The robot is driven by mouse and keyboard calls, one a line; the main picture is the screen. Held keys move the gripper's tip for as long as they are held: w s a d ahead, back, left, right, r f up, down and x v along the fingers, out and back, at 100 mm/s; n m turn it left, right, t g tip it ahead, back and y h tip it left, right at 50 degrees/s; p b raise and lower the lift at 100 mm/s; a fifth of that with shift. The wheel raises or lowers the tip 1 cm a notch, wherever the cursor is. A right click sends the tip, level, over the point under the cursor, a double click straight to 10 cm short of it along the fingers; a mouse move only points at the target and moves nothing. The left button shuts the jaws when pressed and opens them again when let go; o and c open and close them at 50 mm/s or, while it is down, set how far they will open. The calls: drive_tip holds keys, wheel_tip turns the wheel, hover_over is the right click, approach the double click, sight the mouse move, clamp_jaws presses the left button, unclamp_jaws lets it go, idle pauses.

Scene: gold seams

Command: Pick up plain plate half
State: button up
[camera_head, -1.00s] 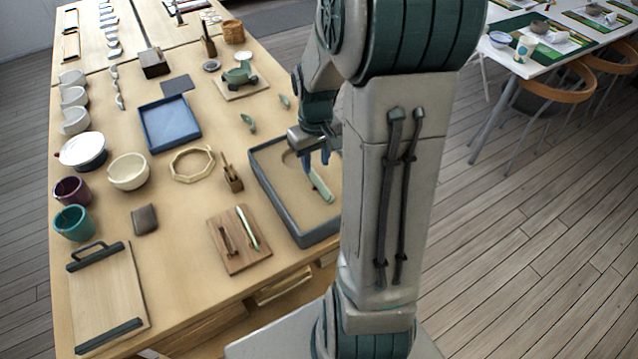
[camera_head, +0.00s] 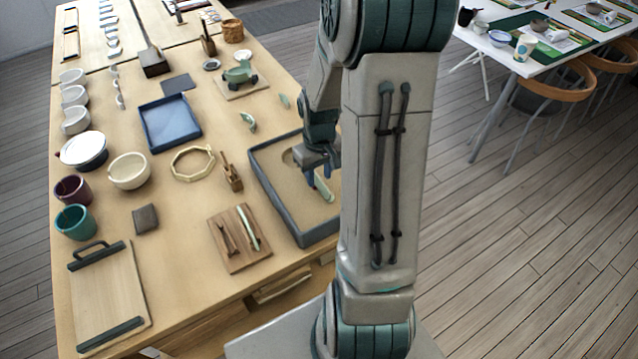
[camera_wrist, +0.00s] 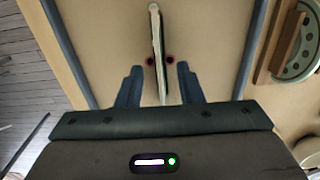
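The plate half (camera_wrist: 156,28) stands edge-on in the wrist view, a thin pale and dark green strip inside the sand-coloured tray (camera_wrist: 100,35). In the head view the plate half (camera_head: 324,188) shows as a pale green sliver in the tray (camera_head: 283,205). My gripper (camera_wrist: 160,66) is open, with one blue finger on each side of the plate half and visible gaps between. In the head view my gripper (camera_head: 318,175) is low over the tray, partly covering the plate half. Whether the plain side shows, I cannot tell.
A wooden board (camera_wrist: 276,45) with a dotted green half piece (camera_wrist: 300,48) lies beside the tray in the wrist view. Loose green pieces (camera_head: 248,121) lie behind the tray. A wooden block (camera_head: 231,177) with tools stands left of it. The tray's dark walls surround my gripper.

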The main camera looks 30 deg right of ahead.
drive_tip(key=shift+f, duration=0.15)
clamp_jaws()
idle(0.4)
